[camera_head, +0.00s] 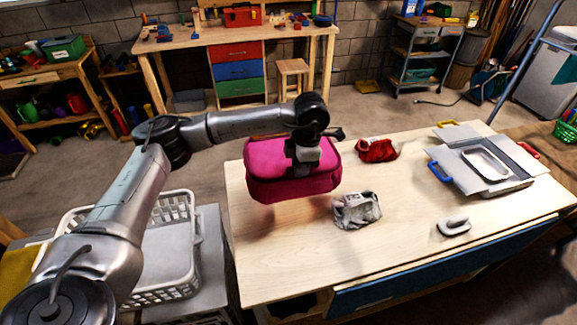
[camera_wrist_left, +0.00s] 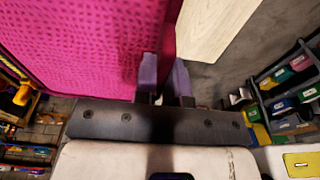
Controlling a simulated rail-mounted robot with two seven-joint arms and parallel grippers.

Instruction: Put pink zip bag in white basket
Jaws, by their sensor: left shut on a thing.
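The pink zip bag (camera_head: 290,180) hangs just above the left part of the wooden table in the head view. My left gripper (camera_head: 304,158) is shut on it from above. In the left wrist view the bag (camera_wrist_left: 80,45) fills the upper left, and the fingers of my left gripper (camera_wrist_left: 165,80) pinch its edge. The white basket (camera_head: 172,262) stands on a grey surface left of the table, partly hidden behind my left arm. The part of the basket that shows looks empty. My right gripper is not in view.
On the wooden table (camera_head: 290,265) lie a red cloth item (camera_head: 377,150), a grey crumpled item (camera_head: 357,210), an iron-like grey object (camera_head: 454,227) and a grey tray (camera_head: 485,165) with blue and red handles. The table's front left is clear. A workbench (camera_head: 185,55) stands behind.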

